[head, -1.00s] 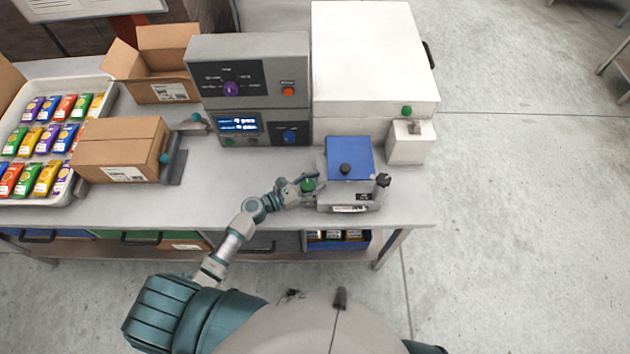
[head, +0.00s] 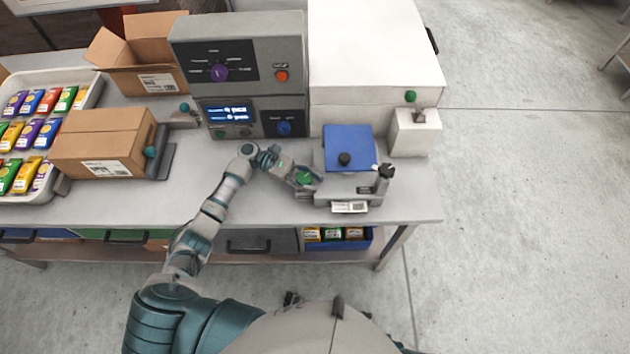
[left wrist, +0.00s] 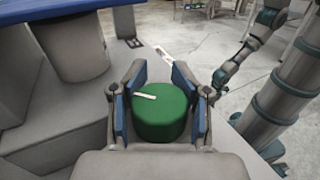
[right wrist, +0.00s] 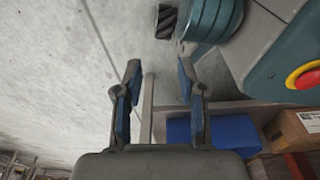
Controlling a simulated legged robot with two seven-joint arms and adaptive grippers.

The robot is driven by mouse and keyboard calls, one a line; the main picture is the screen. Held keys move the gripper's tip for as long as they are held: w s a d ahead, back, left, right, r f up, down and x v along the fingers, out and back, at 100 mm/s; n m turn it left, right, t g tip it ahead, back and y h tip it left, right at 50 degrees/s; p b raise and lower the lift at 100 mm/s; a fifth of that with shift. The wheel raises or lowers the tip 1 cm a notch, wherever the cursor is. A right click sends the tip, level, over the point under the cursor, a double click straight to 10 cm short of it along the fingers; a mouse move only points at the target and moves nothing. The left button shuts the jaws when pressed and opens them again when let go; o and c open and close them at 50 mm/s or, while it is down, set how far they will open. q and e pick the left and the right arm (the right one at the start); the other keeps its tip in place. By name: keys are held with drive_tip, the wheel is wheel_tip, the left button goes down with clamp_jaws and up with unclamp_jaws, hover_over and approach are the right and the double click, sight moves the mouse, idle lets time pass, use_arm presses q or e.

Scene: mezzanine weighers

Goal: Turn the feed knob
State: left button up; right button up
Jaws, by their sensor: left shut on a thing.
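A round green knob (left wrist: 162,118) with a white pointer mark sits between the fingers of my left gripper (left wrist: 160,78) in the left wrist view. The fingers close on its sides, and the white mark points to the left of that picture. In the head view the green knob (head: 305,178) is at the left side of the small scale with a blue plate (head: 349,142), with my left gripper (head: 303,174) around it. Its label is not readable. My right gripper (right wrist: 158,75) is open and empty in the right wrist view, and is outside the head view.
A grey control box (head: 240,62) with a purple knob (head: 220,72), an orange button and a blue knob stands behind. A white cabinet (head: 370,60) is beside it. A black knob (head: 385,171) is at the scale's right. Cartons and a packet tray (head: 62,100) are left.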

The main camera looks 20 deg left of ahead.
sight(308, 182)
use_arm(q)
drive_tip(key=m+g+b, duration=0.1)
drive_tip(key=g, duration=0.1)
drive_tip(key=m+g+y+b, duration=0.1)
drive_tip(key=g, duration=0.1)
drive_tip(key=m+g+y, duration=0.1)
drive_tip(key=m+g, duration=0.1)
drive_tip(key=shift+s+a+f+b, duration=0.15)
drive_tip(key=shift+s+a+b, duration=0.15)
drive_tip(key=shift+s+b, duration=0.1)
drive_tip(key=shift+a+m+g+y+b, duration=0.1)
drive_tip(key=shift+m+g+y+b, duration=0.2)
drive_tip(key=shift+m+g+y, duration=0.35)
use_arm(e)
drive_tip(key=w+a+r, duration=0.1)
drive_tip(key=w+r, duration=0.6)
use_arm(q)
drive_tip(key=shift+r, duration=0.2)
use_arm(e)
drive_tip(key=shift+s+a, duration=0.1)
use_arm(q)
drive_tip(key=o, duration=1)
drive_tip(key=shift+w+a+f, duration=0.1)
use_arm(e)
drive_tip(key=shift+a, duration=0.1)
use_arm(q)
drive_tip(key=shift+r, duration=0.25)
wheel_tip(308, 182, up, 9)
drive_tip(key=shift+a+r, duration=0.1)
drive_tip(key=shift+r, duration=0.1)
